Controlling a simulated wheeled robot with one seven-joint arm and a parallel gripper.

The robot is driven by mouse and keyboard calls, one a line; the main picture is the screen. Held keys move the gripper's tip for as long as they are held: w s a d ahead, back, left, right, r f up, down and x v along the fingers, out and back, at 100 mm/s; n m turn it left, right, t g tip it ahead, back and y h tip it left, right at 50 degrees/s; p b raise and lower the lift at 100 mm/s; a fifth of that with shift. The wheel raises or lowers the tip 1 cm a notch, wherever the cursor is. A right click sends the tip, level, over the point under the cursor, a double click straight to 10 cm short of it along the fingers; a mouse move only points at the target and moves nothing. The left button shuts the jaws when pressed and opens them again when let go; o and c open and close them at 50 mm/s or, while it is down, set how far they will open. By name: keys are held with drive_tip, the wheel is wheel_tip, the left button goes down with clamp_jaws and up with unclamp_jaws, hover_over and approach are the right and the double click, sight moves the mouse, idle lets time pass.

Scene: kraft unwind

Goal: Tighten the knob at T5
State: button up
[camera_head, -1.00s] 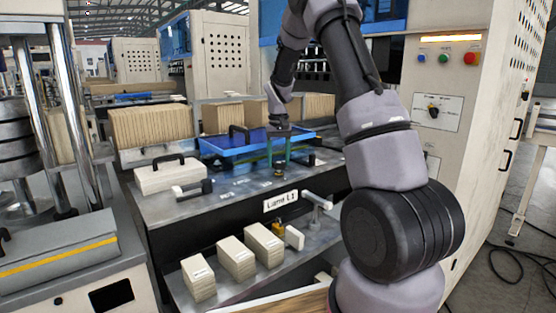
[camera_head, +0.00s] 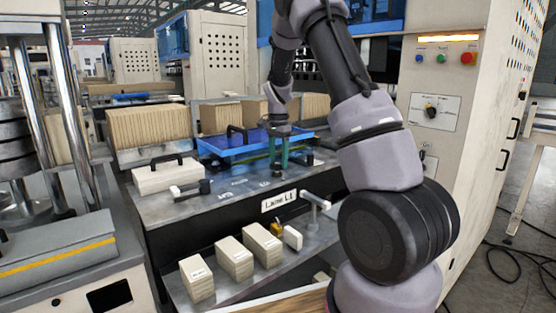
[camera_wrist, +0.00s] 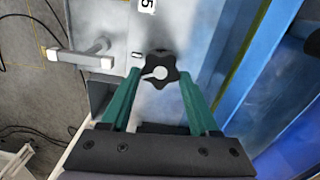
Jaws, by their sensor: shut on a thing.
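The black star-shaped knob (camera_wrist: 160,68) with a pale pointer mark sits on the grey metal table, near a label ending in 5 (camera_wrist: 147,6); the rest of that label is cut off. My gripper (camera_wrist: 160,72) has its green fingers on either side of the knob and is shut on it. In the head view my gripper (camera_head: 278,165) points down at the table's right part, in front of the blue tray, with the knob small and dark at its fingertips.
The blue tray (camera_head: 222,150) lies just behind the fingers. A grey lever handle (camera_wrist: 82,55) stands left of the knob in the wrist view. A pale block with a black handle (camera_head: 170,174) lies farther left. Several pale boxes (camera_head: 235,258) stand on the lower shelf.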

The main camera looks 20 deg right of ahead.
sight(279, 163)
drive_tip(key=m, duration=0.5)
drive_tip(key=shift+r, duration=0.2)
idle(0.3)
drive_tip(key=o, duration=1.4)
drive_tip(key=shift+s, duration=0.1)
drive_tip(key=shift+f, duration=0.1)
wheel_tip(279, 163, up, 11)
drive_tip(key=shift+f, duration=0.1)
drive_tip(key=shift+s, duration=0.1)
